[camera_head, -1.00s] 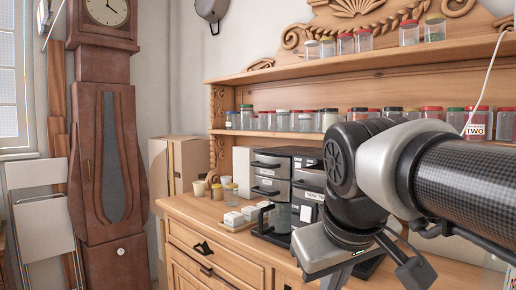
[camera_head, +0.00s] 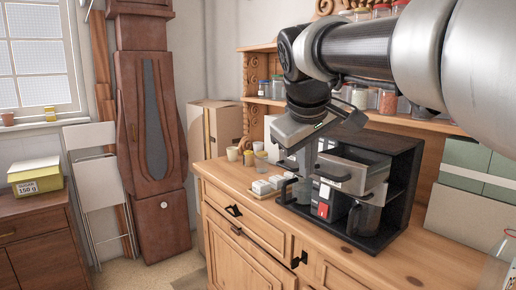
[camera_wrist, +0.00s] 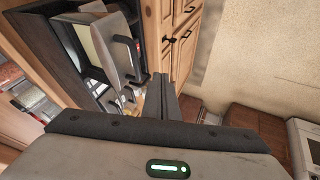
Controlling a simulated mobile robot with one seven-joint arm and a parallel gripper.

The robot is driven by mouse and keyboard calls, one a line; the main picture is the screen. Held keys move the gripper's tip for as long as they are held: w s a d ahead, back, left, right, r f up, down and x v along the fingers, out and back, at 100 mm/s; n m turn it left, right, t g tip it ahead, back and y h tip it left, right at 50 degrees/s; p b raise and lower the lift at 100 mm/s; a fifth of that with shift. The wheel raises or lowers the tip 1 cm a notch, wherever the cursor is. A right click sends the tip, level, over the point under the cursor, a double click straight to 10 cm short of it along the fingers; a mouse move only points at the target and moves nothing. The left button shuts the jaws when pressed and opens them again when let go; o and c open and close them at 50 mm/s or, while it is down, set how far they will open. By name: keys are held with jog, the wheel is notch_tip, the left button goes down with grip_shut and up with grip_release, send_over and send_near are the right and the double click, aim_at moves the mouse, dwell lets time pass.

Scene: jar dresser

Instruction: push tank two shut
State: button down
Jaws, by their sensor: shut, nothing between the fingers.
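A black housing (camera_head: 405,165) holding silver tanks stands on the wooden dresser. An upper silver tank (camera_head: 362,172) with a black handle sticks out of its front, with a white label too small to read. In the wrist view the silver tank (camera_wrist: 103,45) also juts out of the housing. I cannot tell which tank is number two. My gripper (camera_head: 303,172) points down just in front of the housing's left side, partly covering the tanks. Its shut, empty fingers (camera_wrist: 161,77) show in the wrist view beside the tank's black handle; contact cannot be told.
A glass jug (camera_head: 366,218) stands in the housing's lower right. White boxes (camera_head: 268,184) and small jars (camera_head: 249,158) stand left of it. The dresser top (camera_head: 400,262) in front is clear. Green boxes (camera_head: 475,185) stand at the right.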

aim_at(346, 169)
jog(key=shift+w+d+f, duration=0.35)
jog(key=shift+w+d, duration=0.35)
jog(key=shift+d, duration=0.15)
jog(key=shift+w+d+f, duration=0.3)
jog(key=shift+w+d, duration=0.35)
jog(key=shift+d, duration=0.15)
jog(key=shift+w+d+r+p, duration=0.1)
jog(key=shift+w+d+p, duration=0.15)
jog(key=shift+p, duration=0.2)
jog(key=w+d+p, duration=0.1)
jog(key=w+d, duration=0.1)
jog(key=d, duration=0.1)
jog(key=w+d+p, duration=0.2)
jog(key=d, duration=0.1)
jog(key=w+d+p, duration=0.2)
jog(key=w+d, duration=0.1)
jog(key=shift+d, duration=0.4)
jog(key=shift+w+d, duration=0.15)
jog(key=shift+d, duration=0.15)
